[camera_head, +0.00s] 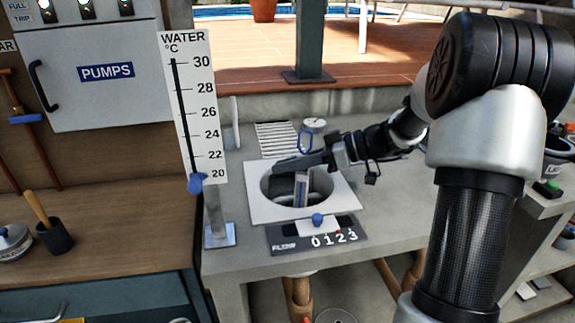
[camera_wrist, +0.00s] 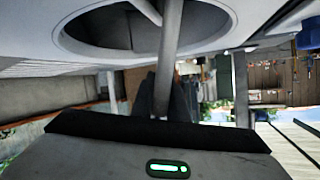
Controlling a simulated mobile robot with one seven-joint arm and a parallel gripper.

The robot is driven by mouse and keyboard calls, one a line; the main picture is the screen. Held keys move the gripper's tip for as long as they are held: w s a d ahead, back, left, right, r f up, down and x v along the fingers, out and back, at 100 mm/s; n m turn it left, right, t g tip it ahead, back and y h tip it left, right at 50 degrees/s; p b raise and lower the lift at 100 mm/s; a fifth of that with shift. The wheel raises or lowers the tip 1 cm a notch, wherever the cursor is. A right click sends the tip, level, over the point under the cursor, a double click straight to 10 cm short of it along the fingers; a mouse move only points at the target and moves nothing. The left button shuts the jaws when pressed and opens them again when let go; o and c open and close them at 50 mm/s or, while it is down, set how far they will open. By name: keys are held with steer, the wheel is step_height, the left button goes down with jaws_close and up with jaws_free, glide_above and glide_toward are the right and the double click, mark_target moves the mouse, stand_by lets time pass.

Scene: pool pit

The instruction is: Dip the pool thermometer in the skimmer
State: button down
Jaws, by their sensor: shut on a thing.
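The skimmer is a pale square plate (camera_head: 262,207) with a round opening, set in the grey counter. It also shows upside down in the wrist view (camera_wrist: 244,12). My gripper (camera_head: 305,163) reaches in from the right, over the back of the opening. It is shut on a slim grey-and-white stick, which looks like the pool thermometer (camera_head: 301,190). The stick hangs nearly upright, its lower part within the outline of the opening. In the wrist view the grey rod (camera_wrist: 170,45) runs from between my dark fingers (camera_wrist: 160,98) across the opening. Its lower end and any water are hard to make out.
A tall white water-temperature board (camera_head: 190,105) with a blue slider stands left of the skimmer. A flow scale (camera_head: 318,237) with a blue knob lies in front. The counter right of the skimmer is mostly clear.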

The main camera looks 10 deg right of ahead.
steer(key=shift+r, duration=0.1)
step_height(320, 180, up, 12)
steer(key=p, duration=0.4)
steer(key=shift+r, duration=0.15)
stand_by(1.4)
steer(key=shift+r, duration=0.1)
stand_by(0.7)
